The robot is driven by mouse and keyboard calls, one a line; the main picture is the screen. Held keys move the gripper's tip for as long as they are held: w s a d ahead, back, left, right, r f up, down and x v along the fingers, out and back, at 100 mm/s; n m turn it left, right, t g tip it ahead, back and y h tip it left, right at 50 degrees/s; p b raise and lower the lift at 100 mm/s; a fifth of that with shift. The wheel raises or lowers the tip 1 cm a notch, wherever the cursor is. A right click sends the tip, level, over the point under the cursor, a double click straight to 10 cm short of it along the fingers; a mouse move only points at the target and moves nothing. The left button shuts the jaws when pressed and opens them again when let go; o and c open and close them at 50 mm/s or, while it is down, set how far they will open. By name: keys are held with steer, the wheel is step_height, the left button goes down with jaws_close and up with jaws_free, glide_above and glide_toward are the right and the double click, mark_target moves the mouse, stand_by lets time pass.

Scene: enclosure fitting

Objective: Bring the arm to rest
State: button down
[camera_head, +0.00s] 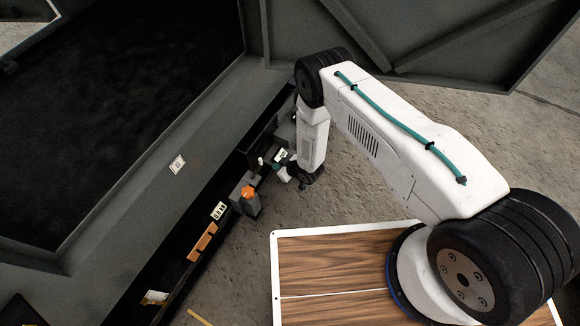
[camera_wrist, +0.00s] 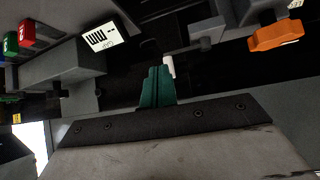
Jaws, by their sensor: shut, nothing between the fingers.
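My arm reaches from its base at the lower right up and over to the enclosure, with its wrist hanging down. My gripper (camera_wrist: 158,86) shows in the wrist view as green fingers closed together with nothing between them. In the head view the gripper (camera_head: 284,172) is small and partly hidden by my wrist. It points towards the row of fittings along the enclosure's lower edge. A small white part shows just past the fingertips in the wrist view; I cannot tell whether they touch it.
The dark enclosure (camera_head: 150,165) fills the left, its open door (camera_head: 400,40) across the top. An orange-topped part (camera_head: 249,195) and an orange block (camera_head: 202,242) stand along the rail. Red (camera_wrist: 42,32) and green (camera_wrist: 11,44) buttons show in the wrist view.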

steer(key=w+d+v, duration=0.1)
steer(key=v, duration=0.6)
steer(key=shift+s+d, duration=0.15)
steer(key=shift+d, duration=0.05)
